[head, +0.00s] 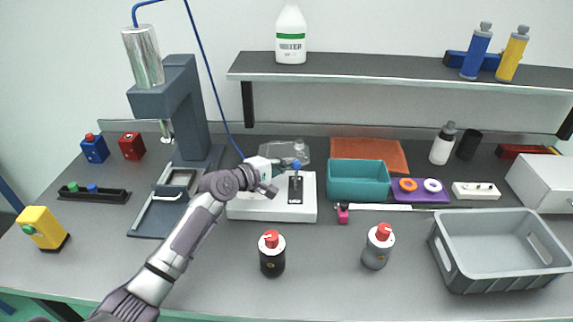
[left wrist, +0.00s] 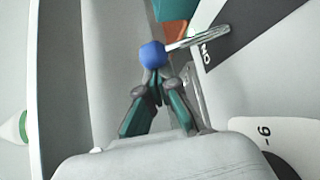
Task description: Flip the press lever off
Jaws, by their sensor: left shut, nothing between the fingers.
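The press lever is a metal rod (left wrist: 195,40) with a blue ball knob (head: 296,166), rising from a dark plate (head: 295,190) on a white box (head: 265,208). In the left wrist view the rod lies beside the printed word ON, and the knob (left wrist: 152,54) sits right at my fingertips. My left gripper (head: 290,162) is shut and empty, with its teal fingertips (left wrist: 157,82) close against the knob. I cannot tell whether they touch it. My right gripper is not in view.
The grey press (head: 180,100) stands left of the box. A teal bin (head: 358,181) is to its right and a clear lidded container (head: 285,150) behind it. A black bottle (head: 272,256) and a grey bottle (head: 377,248) stand in front. The front left bench is mostly clear.

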